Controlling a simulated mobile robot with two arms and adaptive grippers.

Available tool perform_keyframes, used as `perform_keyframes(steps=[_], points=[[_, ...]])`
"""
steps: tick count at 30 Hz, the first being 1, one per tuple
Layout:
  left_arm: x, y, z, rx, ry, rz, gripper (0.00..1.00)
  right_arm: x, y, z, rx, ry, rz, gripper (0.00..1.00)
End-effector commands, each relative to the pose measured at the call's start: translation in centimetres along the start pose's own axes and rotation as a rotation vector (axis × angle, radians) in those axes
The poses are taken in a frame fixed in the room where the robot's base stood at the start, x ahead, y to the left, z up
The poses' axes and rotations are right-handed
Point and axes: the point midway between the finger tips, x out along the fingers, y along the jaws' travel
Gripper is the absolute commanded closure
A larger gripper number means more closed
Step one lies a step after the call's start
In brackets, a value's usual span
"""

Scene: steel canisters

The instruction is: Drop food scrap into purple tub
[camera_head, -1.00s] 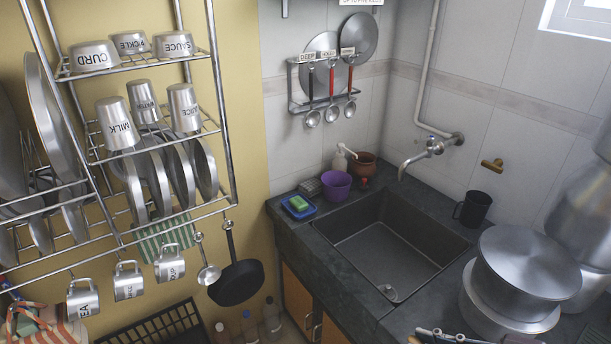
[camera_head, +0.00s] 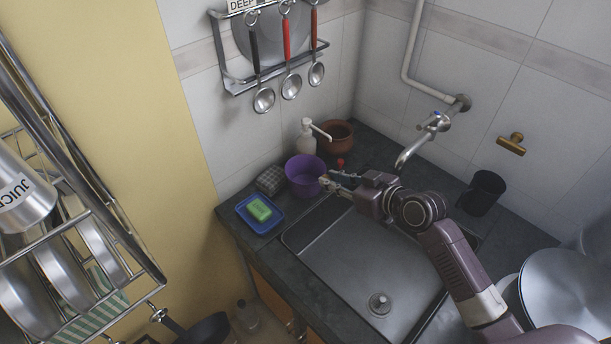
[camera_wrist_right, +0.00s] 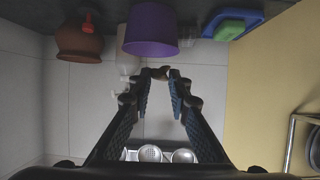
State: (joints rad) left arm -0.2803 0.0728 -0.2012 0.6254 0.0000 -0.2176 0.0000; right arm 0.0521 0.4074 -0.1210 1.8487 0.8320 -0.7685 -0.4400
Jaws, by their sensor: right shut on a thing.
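The purple tub (camera_head: 303,172) stands upright on the dark counter behind the sink; it also shows in the right wrist view (camera_wrist_right: 150,32), where the scene appears upside down. My right gripper (camera_head: 333,182) reaches across the sink to the tub's right side. Its fingers are shut on a small tan food scrap (camera_head: 324,181), which shows between the fingertips in the right wrist view (camera_wrist_right: 158,72). The scrap overlaps the tub's lower right rim in the head view; I cannot tell whether it is above the tub or beside it. My left gripper is out of view.
A blue dish (camera_head: 260,213) with a green sponge (camera_head: 259,208) lies left of the tub. A grey scrubber (camera_head: 270,180), white dispenser (camera_head: 307,138) and clay pot (camera_head: 337,135) stand close by. The faucet (camera_head: 425,135) juts out above the sink (camera_head: 350,265). A black mug (camera_head: 483,192) stands right.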

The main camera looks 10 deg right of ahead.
Motion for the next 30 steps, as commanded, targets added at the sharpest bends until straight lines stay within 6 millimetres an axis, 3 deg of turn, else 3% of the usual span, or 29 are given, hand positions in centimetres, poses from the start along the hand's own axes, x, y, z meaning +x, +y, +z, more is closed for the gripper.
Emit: perform_keyframes(steps=[3,7,11,15,21,30], points=[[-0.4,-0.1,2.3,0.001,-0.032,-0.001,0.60,3.7,1.5,-2.0,0.022,0.003,0.058,0.93],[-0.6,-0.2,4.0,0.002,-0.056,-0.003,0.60,6.3,2.5,-3.5,0.042,0.002,0.097,0.93],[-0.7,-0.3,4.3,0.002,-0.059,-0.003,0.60,7.9,3.1,-4.7,0.054,0.001,0.119,0.93],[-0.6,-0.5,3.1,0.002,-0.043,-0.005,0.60,8.7,3.5,-5.3,0.062,0.000,0.130,0.93],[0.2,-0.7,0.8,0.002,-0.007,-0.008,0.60,9.2,3.5,-4.7,0.065,-0.002,0.132,0.93],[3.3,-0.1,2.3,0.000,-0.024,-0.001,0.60,10.5,3.5,-1.9,0.066,-0.002,0.131,0.93]])
